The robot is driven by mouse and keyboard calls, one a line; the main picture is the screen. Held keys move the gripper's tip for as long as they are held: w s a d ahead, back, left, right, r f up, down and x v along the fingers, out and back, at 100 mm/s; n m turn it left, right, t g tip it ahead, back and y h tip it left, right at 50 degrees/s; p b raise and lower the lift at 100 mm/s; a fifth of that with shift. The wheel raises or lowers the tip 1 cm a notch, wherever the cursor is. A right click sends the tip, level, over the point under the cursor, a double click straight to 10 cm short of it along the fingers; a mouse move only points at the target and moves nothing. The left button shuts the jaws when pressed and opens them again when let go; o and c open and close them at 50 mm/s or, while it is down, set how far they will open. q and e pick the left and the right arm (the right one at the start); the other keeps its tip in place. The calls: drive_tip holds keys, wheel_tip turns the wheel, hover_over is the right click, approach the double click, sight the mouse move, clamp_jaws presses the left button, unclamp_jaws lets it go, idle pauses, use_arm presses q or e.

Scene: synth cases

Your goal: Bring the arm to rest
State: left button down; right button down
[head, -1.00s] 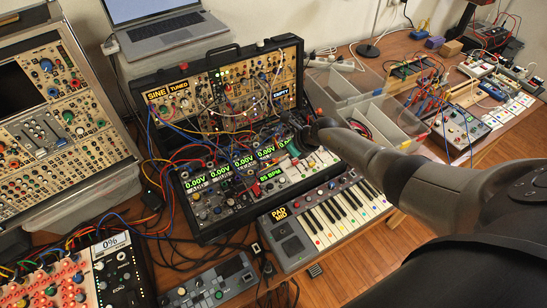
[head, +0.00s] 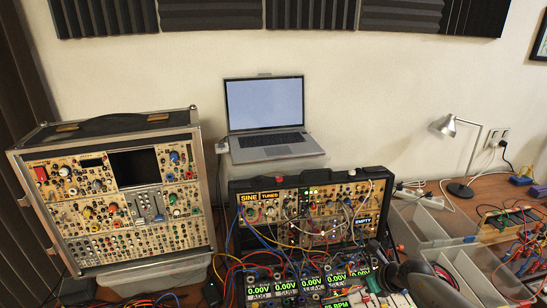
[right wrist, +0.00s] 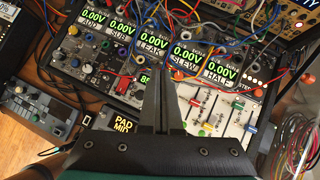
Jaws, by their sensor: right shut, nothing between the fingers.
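My right gripper (head: 378,250) shows at the lower right of the head view, in front of the open black synth case (head: 234,207). The rest of its arm is cut off by the bottom edge. In the right wrist view the two fingers (right wrist: 161,100) are together and empty. They hang above the case's lower panel, below the row of green 0.00V displays (right wrist: 151,46) and beside a pale slider panel (right wrist: 212,108). Whether the tips touch anything, I cannot tell. My left gripper is in neither view.
Many patch cables (head: 262,232) loop over the case close to my right gripper. Clear plastic bins (head: 425,222) stand to its right. A laptop (head: 265,115) sits behind, a metal-edged synth case (head: 110,200) at left, a desk lamp (head: 449,127) at back right.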

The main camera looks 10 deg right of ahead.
drive_tip(key=a+r+m+t+h, duration=0.2)
drive_tip(key=a+r+m+t, duration=0.9)
drive_tip(key=m, duration=0.5)
drive_tip(key=s+d+f+m+g+h, duration=0.1)
drive_tip(key=s+d+m+g+h, duration=0.2)
drive_tip(key=s+m, duration=0.45)
drive_tip(key=s+d+m+g+h, duration=0.2)
drive_tip(key=s+m+g+h, duration=0.15)
drive_tip(key=s+m, duration=0.4)
drive_tip(key=s+a+f+m+g+y, duration=0.1)
drive_tip(key=s+a+m+g+y, duration=0.2)
drive_tip(key=s, duration=0.5)
drive_tip(key=s+a+m+g+y, duration=0.25)
drive_tip(key=s+m+g, duration=0.2)
drive_tip(key=s, duration=0.25)
wheel_tip(320, 180, down, 32)
drive_tip(key=s+a+g+b, duration=0.1)
drive_tip(key=s+g+b, duration=0.15)
drive_tip(key=b, duration=0.75)
drive_tip(key=s+d+f+b, duration=0.1)
drive_tip(key=s+f+b, duration=0.3)
drive_tip(key=s+f, duration=0.4)
drive_tip(key=s+d+f+b, duration=0.1)
drive_tip(key=s+f+b, duration=0.4)
drive_tip(key=f, duration=1)
drive_tip(key=s, duration=0.2)
drive_tip(key=shift+s+d+f+n+h, duration=0.25)
drive_tip(key=shift+s+f+n+h, duration=0.05)
drive_tip(key=shift+s+n+h, duration=0.1)
